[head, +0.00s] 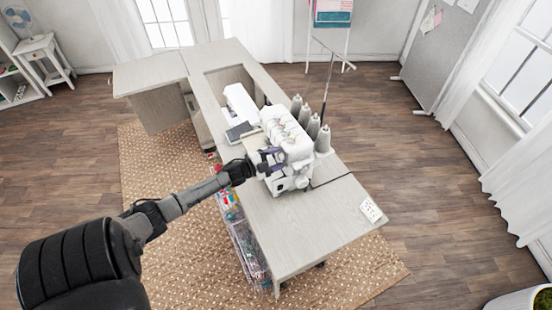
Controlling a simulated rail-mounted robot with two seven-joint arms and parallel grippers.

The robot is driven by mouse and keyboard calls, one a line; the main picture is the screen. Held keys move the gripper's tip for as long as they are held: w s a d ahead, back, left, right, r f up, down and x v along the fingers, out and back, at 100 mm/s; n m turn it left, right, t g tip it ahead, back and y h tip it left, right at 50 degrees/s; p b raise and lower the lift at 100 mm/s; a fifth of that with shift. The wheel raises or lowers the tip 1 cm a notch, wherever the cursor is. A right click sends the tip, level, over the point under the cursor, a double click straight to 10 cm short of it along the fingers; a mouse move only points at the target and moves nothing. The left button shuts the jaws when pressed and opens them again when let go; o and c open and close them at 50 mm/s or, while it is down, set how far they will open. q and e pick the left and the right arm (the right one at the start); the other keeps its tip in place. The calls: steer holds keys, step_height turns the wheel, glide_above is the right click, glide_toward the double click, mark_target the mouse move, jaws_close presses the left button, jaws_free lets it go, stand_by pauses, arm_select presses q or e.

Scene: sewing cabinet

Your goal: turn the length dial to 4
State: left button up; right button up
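A white overlock sewing machine (290,132) stands on the grey wooden cabinet top (300,225). My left arm reaches in from the lower left, and my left gripper (270,160) is at the machine's near left side, against or very close to it. The gripper covers part of that side. The length dial is too small or hidden to make out, and its setting cannot be read. Whether the gripper's fingers are open or shut on something cannot be told at this size. My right gripper is not in view.
Grey thread cones (314,127) stand behind the machine's right side, with a thin upright thread stand (327,90). A second white machine (240,103) sits further back. A white card (371,210) lies at the right edge. The front of the top is clear.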

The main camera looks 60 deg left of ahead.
arm_select(q)
steer(key=shift+s, duration=0.55)
steer(key=s+a, duration=0.1)
steer(key=s, duration=1.1)
steer(key=shift+s, duration=0.35)
steer(key=shift+a, duration=0.1)
